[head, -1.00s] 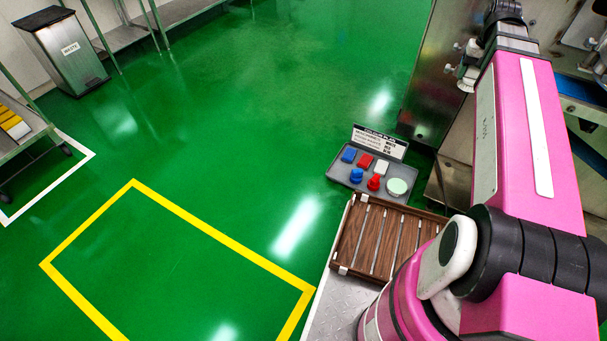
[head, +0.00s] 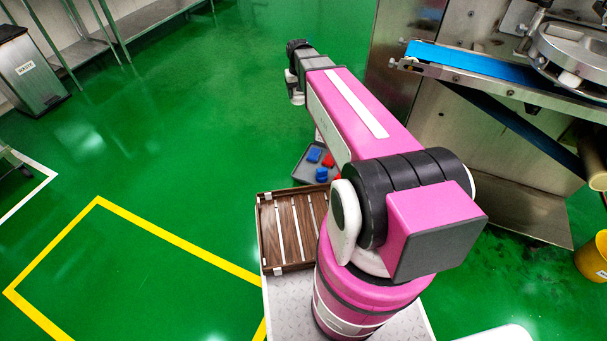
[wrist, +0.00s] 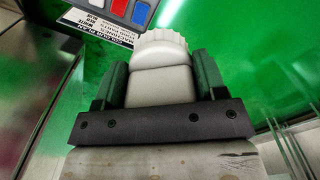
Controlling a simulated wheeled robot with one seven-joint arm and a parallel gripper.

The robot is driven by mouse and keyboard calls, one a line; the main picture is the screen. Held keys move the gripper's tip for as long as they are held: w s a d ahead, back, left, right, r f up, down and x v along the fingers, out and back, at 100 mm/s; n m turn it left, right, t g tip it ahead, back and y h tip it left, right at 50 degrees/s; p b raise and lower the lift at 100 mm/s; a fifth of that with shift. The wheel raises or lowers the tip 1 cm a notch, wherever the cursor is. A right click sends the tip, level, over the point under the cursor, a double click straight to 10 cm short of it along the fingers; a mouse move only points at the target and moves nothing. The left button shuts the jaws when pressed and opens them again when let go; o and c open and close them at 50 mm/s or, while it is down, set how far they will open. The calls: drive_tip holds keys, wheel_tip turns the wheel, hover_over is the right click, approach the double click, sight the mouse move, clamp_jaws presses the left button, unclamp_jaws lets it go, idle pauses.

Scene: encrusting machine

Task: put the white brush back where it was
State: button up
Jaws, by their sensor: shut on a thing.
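My gripper (wrist: 161,84) is shut on the white brush (wrist: 162,55), its two dark fingers on either side of the pale block in the wrist view. The brush has a scalloped far end. In the head view the end of my arm is held out beyond the grey tray (head: 300,172), and the brush cannot be made out there. The tray holds blue and red pieces (head: 314,155), and my arm hides its right part. In the wrist view, coloured blocks (wrist: 118,6) and the colour plan sign (wrist: 98,25) show at the top left.
A slatted wooden rack (head: 264,235) lies on my base, nearer than the tray. A steel machine with a blue belt (head: 470,60) stands at the right. A yellow bin (head: 592,258) is at the right edge. Open green floor lies to the left, with yellow floor lines (head: 180,235).

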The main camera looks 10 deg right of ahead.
drive_tip(key=s+a+f+n, duration=0.1)
drive_tip(key=s+a+f, duration=0.1)
drive_tip(key=f, duration=1.9)
drive_tip(key=s+a+f, duration=0.1)
drive_tip(key=a+f, duration=0.1)
drive_tip(key=f, duration=1.8)
drive_tip(key=w+d+f, duration=0.7)
drive_tip(key=shift+w+d, duration=0.25)
drive_tip(key=shift+w, duration=0.05)
drive_tip(key=shift+f, duration=2.05)
drive_tip(key=shift+f, duration=0.15)
drive_tip(key=o, duration=1)
drive_tip(key=shift+c, duration=0.2)
